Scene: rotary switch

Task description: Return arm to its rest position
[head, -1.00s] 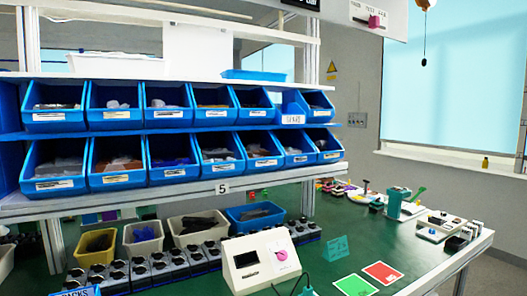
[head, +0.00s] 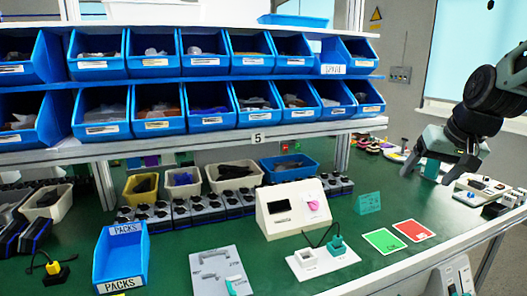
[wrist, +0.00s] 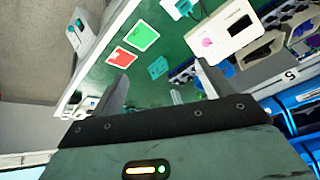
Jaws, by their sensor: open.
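My gripper (head: 432,168) hangs at the right in the head view, above the right end of the green bench, with its fingers apart and nothing between them. In the wrist view, the two dark fingers (wrist: 160,88) point toward the bench and are spread wide. The rotary switch is a white sloped box (head: 292,208) with a dark window and a pink knob (head: 314,205). It stands on the bench to the left of my gripper, well apart from it. The box and its pink knob also show at the upper right of the wrist view (wrist: 228,30).
Green (head: 384,241) and red (head: 413,230) cards lie on the bench (head: 190,232). A teal sign (head: 368,203), a white plug base (head: 322,262) and a blue PACKS tray (head: 121,262) stand there too. Shelves of blue bins (head: 208,110) are behind. Small items sit beneath my gripper.

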